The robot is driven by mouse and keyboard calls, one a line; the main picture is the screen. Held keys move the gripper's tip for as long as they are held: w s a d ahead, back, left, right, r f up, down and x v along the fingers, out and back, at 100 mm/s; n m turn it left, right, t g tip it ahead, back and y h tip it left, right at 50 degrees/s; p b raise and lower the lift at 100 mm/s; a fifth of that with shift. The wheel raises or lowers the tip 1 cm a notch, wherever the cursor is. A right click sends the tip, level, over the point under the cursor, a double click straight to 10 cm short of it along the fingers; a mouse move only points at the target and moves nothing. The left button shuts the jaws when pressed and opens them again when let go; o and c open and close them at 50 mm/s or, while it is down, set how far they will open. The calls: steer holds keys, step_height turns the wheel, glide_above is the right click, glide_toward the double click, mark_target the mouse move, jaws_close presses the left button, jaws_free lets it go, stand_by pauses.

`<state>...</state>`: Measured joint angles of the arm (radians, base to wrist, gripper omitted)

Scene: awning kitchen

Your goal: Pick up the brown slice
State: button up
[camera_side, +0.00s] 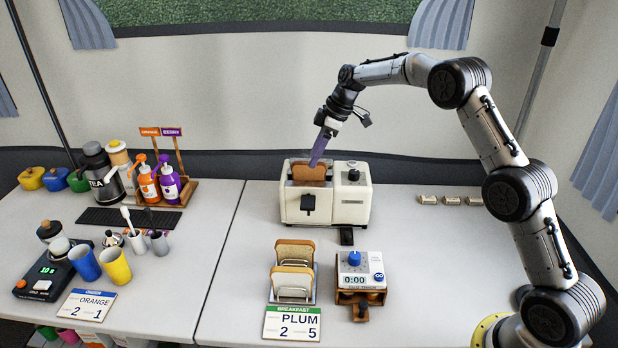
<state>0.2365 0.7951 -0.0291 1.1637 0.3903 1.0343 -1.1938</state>
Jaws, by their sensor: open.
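The brown slice (308,174) stands in the slot of the cream toaster (350,205), with its upper part showing above the top. My gripper (318,160) points down from above, its purple fingers at the slice's top edge. The fingers look open, and I cannot tell whether they touch the slice or straddle it. The lower part of the slice is hidden inside the toaster.
A rack (292,290) with pale bread slices stands in front of the toaster, behind a PLUM 2 5 card (292,324). A timer (360,272) reading 0:00 stands to its right. Small blocks (452,200) lie right of the toaster. Bottles and cups crowd the left table.

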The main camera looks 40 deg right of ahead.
mark_target(309, 177)
steer(key=shift+d+x, duration=0.1)
steer(key=shift+x, duration=1.3)
steer(key=shift+d+x, duration=0.15)
steer(key=shift+x, duration=1.2)
jaws_close()
